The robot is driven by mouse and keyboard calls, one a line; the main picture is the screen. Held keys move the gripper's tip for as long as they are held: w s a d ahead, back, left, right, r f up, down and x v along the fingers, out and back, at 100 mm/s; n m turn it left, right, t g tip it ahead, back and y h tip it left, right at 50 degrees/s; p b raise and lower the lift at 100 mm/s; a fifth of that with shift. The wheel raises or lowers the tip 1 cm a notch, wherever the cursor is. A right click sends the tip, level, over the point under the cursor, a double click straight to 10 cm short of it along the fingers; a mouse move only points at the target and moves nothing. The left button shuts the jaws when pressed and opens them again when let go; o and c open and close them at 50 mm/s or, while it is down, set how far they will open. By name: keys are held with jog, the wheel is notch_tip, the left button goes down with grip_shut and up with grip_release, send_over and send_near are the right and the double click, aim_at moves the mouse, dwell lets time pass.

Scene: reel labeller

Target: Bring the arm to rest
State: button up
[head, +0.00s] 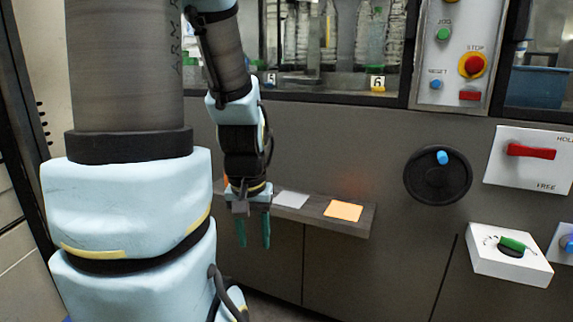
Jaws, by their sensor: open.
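My gripper (254,232) hangs pointing down in front of the machine's grey front panel, at the left end of a small shelf. Its two teal fingers are apart with nothing between them. My arm comes down from the top of the picture, and its large near links fill the left side.
The shelf (362,222) carries a white pad and a glowing orange pad (343,210). Bottles stand behind the window above.

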notch_tip(320, 180, up, 18)
jog(key=p, duration=1.7)
jog(key=shift+r, duration=0.15)
